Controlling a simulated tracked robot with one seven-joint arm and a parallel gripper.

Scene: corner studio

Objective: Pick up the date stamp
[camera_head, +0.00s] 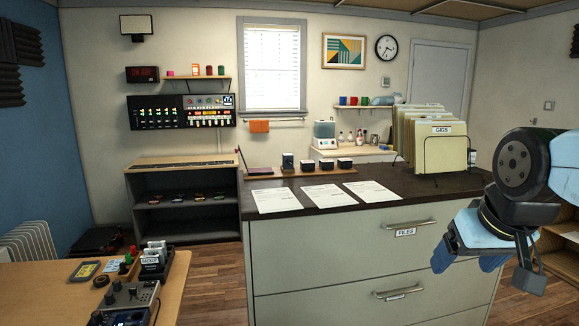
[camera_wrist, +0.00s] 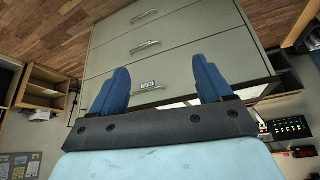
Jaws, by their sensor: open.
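A small dark upright object (camera_head: 287,161), which looks like the date stamp, stands at the left of a wooden strip on the dark cabinet top (camera_head: 400,185). Several squat black items (camera_head: 326,163) stand to its right on the same strip. It is too small to tell for certain which one is the date stamp. My gripper (camera_head: 466,262) is in front of the cabinet, at the right, below the top's edge and well apart from these items. In the wrist view its blue fingers (camera_wrist: 160,66) are spread and empty, facing the cabinet drawers.
Three white papers (camera_head: 319,197) lie on the cabinet top. A rack of folders labelled GIGS (camera_head: 440,140) stands at its right. Drawer handles (camera_head: 409,226) stick out in front. A wooden desk (camera_head: 172,290) with gadgets is at lower left. Wood floor is clear between them.

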